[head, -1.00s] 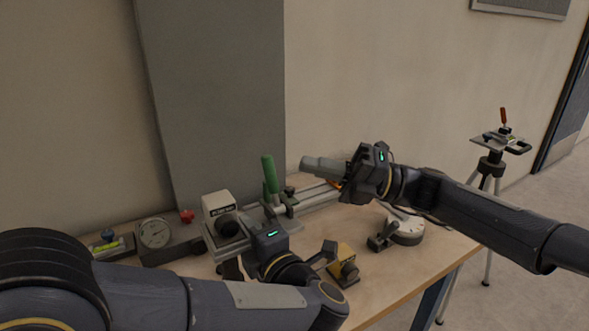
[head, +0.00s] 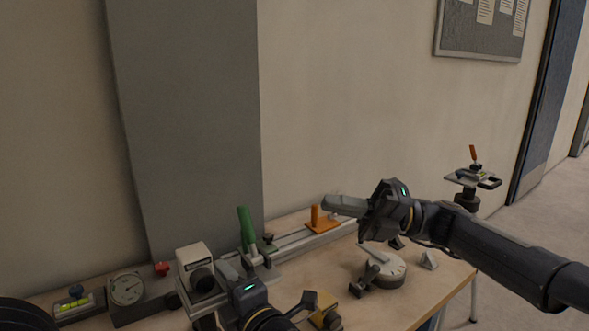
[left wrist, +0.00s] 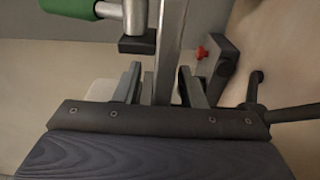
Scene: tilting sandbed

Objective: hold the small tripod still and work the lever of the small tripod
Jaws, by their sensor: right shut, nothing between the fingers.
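A tripod (head: 466,199) stands behind the table's right end, with a flat top plate (head: 473,178) and an upright orange-red lever (head: 473,153). It is the only clear tripod in view; its legs are mostly hidden. My right gripper (head: 330,204) is shut and empty, pointing left above the table, well apart from the tripod. My left gripper (head: 238,272) is at the table device with the green lever (head: 246,226). In the left wrist view its fingers (left wrist: 160,82) are apart, with a metal bar (left wrist: 171,45) between them and a gap at the left.
A wall stands close behind. Floor is open at the right.

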